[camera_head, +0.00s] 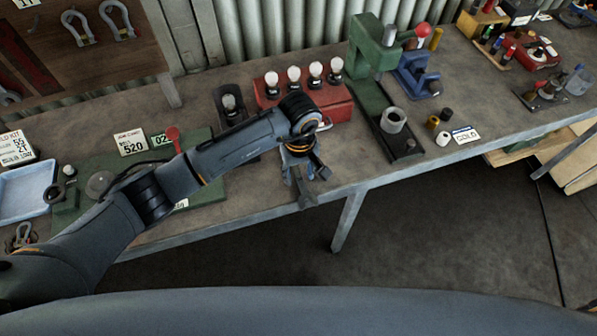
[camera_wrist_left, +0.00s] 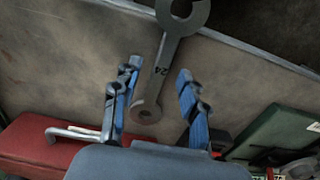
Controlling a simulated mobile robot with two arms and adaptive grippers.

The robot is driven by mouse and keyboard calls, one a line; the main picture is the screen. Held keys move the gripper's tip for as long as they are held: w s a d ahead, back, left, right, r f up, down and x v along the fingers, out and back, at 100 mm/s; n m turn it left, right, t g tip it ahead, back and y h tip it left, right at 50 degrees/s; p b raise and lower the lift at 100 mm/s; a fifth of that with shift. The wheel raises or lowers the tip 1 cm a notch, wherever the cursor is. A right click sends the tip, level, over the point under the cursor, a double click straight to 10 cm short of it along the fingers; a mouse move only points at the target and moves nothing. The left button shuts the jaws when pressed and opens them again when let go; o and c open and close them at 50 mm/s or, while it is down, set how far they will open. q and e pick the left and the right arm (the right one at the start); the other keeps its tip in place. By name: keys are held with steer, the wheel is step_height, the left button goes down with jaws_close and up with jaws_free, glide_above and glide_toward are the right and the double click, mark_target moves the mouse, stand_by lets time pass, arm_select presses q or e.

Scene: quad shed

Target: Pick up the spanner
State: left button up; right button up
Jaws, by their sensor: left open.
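The spanner (camera_wrist_left: 162,65) is grey metal, marked 24, with an open jaw at one end and a ring at the other. In the left wrist view it lies on the bench between the fingers of my left gripper (camera_wrist_left: 156,78), its ring end nearest the palm and its open jaw reaching past the bench edge. My left gripper is open, with a gap on each side of the spanner. In the head view my left gripper (camera_head: 305,174) is low over the bench's front edge, and the spanner's jaw end (camera_head: 307,199) shows below it. My right gripper is not in view.
A green board (camera_head: 206,140) lies under my left arm. The bench (camera_head: 345,160) is bare right of the gripper.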

mark_target(297, 179)
arm_select(q)
jaws_close()
steer(key=shift+w, duration=0.1)
steer(key=shift+r+b, duration=0.45)
steer(key=shift+b, duration=0.15)
steer(key=r, duration=0.1)
steer(key=b, duration=0.1)
steer(key=r, duration=0.1)
steer(key=shift+s+a+r+b, duration=0.2)
steer(key=shift+a+r+b, duration=0.05)
steer(key=shift+r+b, duration=0.15)
steer(key=s+a+r+b, duration=0.5)
steer(key=s+a+r, duration=0.3)
steer(key=s+r, duration=0.1)
steer(key=shift+s+a+r, duration=0.15)
steer(key=shift+s+a, duration=0.25)
steer(key=shift+s, duration=0.2)
